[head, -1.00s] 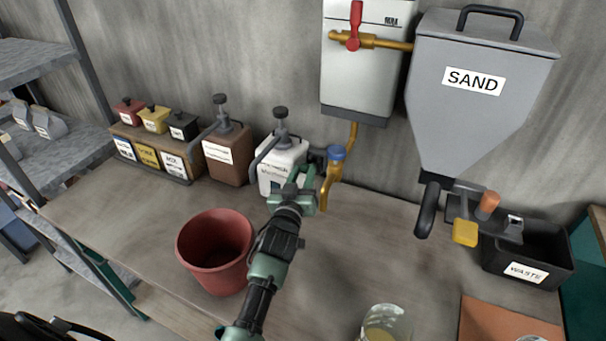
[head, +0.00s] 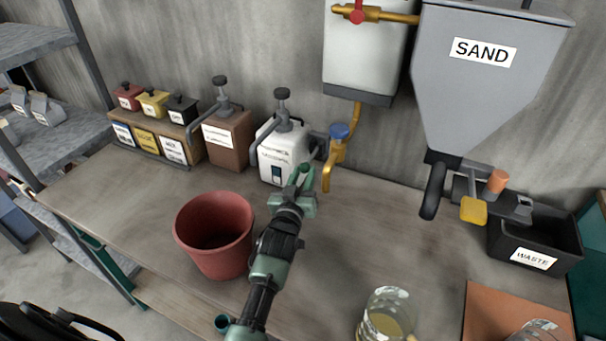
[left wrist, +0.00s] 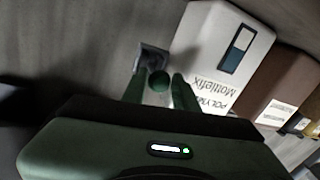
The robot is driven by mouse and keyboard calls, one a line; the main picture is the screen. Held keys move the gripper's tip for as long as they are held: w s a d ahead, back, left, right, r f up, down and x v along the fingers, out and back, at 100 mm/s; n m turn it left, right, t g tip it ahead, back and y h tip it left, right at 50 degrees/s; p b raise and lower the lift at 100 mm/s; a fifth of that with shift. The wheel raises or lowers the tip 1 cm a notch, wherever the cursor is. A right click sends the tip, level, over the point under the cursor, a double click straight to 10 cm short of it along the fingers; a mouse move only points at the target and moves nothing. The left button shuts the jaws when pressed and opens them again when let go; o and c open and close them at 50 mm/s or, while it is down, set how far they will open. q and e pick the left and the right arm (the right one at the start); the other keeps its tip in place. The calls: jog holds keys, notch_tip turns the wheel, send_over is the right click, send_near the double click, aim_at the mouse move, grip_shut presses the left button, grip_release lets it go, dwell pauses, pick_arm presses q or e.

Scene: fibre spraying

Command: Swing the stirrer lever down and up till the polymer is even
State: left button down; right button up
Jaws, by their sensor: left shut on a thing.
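The white polymer container (head: 270,150) with a dark pump top stands against the wall in the head view. Its front shows larger in the left wrist view (left wrist: 208,45), with a sight window (left wrist: 237,50) that is part pale, part dark blue. A dark bracket (head: 319,146) sits on its right side; its square plate (left wrist: 153,58) shows in the left wrist view. My left gripper (head: 304,177) is beside the container's lower right front, shut on the stirrer lever, whose round green knob (left wrist: 159,82) shows between the fingers. The fingers hide much of the lever.
A red bucket (head: 214,232) stands left of my left arm. A brass tap with a blue handle (head: 339,131) is close right of the gripper. A glass jar (head: 386,315) stands at the front. The grey sand hopper (head: 480,95) hangs at the right.

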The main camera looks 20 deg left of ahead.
pick_arm(q)
jog(key=shift+f, duration=0.65)
jog(key=c, duration=1.2)
grip_release()
jog(key=shift+o, duration=0.5)
jog(key=shift+w+a, duration=0.1)
jog(key=shift+w, duration=0.15)
jog(key=shift+s+r, duration=0.1)
jog(key=shift+r, duration=0.05)
